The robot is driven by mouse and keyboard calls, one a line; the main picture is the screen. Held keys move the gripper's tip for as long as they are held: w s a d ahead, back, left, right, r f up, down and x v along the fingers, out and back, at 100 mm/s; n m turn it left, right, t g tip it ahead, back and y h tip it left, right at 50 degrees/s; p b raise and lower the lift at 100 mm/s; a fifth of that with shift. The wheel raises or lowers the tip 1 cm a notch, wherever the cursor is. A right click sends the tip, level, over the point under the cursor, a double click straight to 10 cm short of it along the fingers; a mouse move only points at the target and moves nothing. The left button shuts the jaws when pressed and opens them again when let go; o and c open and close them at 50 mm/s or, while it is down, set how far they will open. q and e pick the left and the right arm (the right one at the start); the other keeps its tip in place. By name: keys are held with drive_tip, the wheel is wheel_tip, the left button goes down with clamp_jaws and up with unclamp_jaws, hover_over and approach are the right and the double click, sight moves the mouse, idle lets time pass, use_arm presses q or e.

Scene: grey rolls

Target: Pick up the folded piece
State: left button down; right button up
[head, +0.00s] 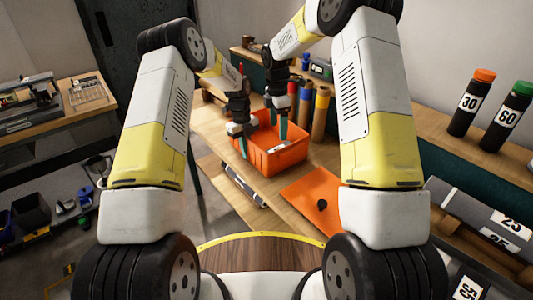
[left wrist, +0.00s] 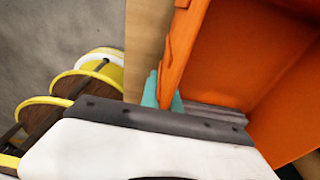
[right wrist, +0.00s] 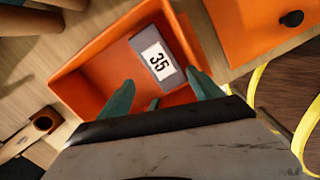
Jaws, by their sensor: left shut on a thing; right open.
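A grey folded piece (right wrist: 170,33) with a white "35" label lies inside the orange crate (head: 285,160). In the head view only a bit of its label (head: 277,149) shows. My left gripper (head: 247,134) is shut on the crate's left wall; the left wrist view shows a teal finger against this orange wall (left wrist: 180,50). My right gripper (head: 276,117) is open and empty above the crate. In the right wrist view its two teal fingertips (right wrist: 160,87) stand apart, pointing toward the crate's inside, near the piece.
An orange lid (head: 305,190) with a black knob lies on the table in front of the crate. A grey roll (head: 243,185) lies to the crate's left. Several upright tubes (head: 321,113) stand behind it. Black rolls labelled "30" (head: 470,103) and "60" (head: 507,117) stand on the right bench.

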sight(278, 148)
drive_tip(key=f+n, duration=0.1)
drive_tip(key=f, duration=0.2)
drive_tip(key=f+n, duration=0.1)
drive_tip(key=f, duration=0.3)
drive_tip(key=f+n, duration=0.2)
drive_tip(key=f, duration=0.1)
drive_tip(key=shift+w+d+f+h, duration=0.2)
drive_tip(key=shift+h, duration=0.1)
drive_tip(key=c, duration=1.3)
drive_tip(key=shift+r, duration=0.1)
wheel_tip(278, 148, up, 18)
drive_tip(key=shift+f, duration=0.1)
use_arm(q)
drive_tip(key=c, duration=1.5)
unclamp_jaws()
